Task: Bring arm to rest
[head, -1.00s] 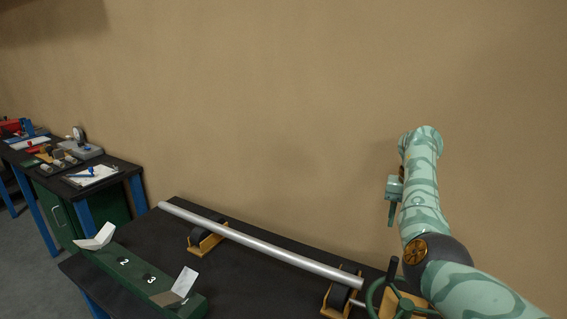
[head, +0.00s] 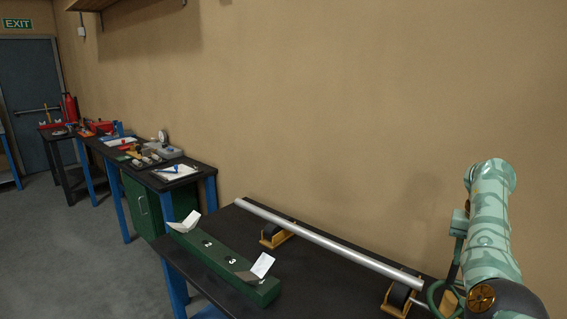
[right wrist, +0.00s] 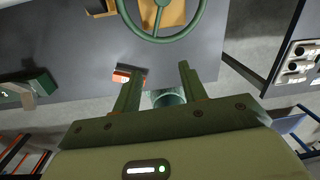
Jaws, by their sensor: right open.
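My right arm (head: 490,225), green with a camouflage pattern, reaches up at the right side of the head view and bends at a dark joint at the bottom edge. My right gripper (right wrist: 161,68) shows in the right wrist view with its two fingers apart and nothing between them. It hangs above the workbench, near a green handwheel (right wrist: 158,18), and does not touch it. The handwheel also shows in the head view (head: 437,297), partly cut off behind the arm. My left gripper is not in view.
A long silver tube (head: 330,243) lies on yellow-based roller stands on the black workbench (head: 310,290). A green numbered block (head: 222,258) with white angled plates sits at its front left. Further benches (head: 205,178) line the wall. A small red-orange piece (right wrist: 125,75) lies near the bench edge.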

